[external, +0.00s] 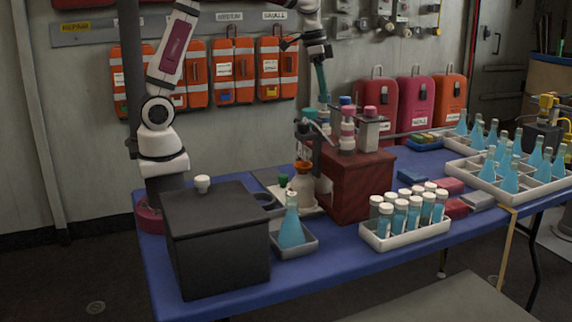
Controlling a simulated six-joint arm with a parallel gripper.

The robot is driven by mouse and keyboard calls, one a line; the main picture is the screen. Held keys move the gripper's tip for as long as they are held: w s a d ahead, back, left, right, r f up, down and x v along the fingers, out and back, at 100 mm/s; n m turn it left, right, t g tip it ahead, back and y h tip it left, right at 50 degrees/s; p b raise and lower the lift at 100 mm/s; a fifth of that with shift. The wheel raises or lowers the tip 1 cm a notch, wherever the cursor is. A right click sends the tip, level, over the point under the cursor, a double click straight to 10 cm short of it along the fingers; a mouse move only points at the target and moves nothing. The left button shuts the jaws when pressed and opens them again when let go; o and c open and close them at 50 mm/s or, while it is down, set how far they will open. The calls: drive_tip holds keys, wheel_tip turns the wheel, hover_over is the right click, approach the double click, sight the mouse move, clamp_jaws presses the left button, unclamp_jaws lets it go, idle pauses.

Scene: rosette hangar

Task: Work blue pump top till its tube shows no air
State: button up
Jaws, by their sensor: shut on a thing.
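My gripper (322,88) points down over the left part of the dark red box (362,185). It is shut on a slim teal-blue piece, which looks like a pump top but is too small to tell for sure. A dark blue top (345,100) shows just right of it, among pink tops (348,112) on white bodies. A teal top (309,113) is just left of the gripper. The pump tube and any air in it are too small to make out.
A black box (218,245) stands at front left. Beside it a blue flask (291,230) sits in a grey tray (305,251). A white tray (405,241) of capped vials is front right; white racks (525,188) of blue bottles stand farther right.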

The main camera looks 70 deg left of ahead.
drive_tip(key=shift+f, duration=0.3)
drive_tip(key=shift+r, duration=1)
drive_tip(key=shift+w+f, duration=0.1)
drive_tip(key=shift+f, duration=0.85)
idle(0.4)
drive_tip(key=o, duration=1)
drive_tip(key=shift+r, duration=3.5)
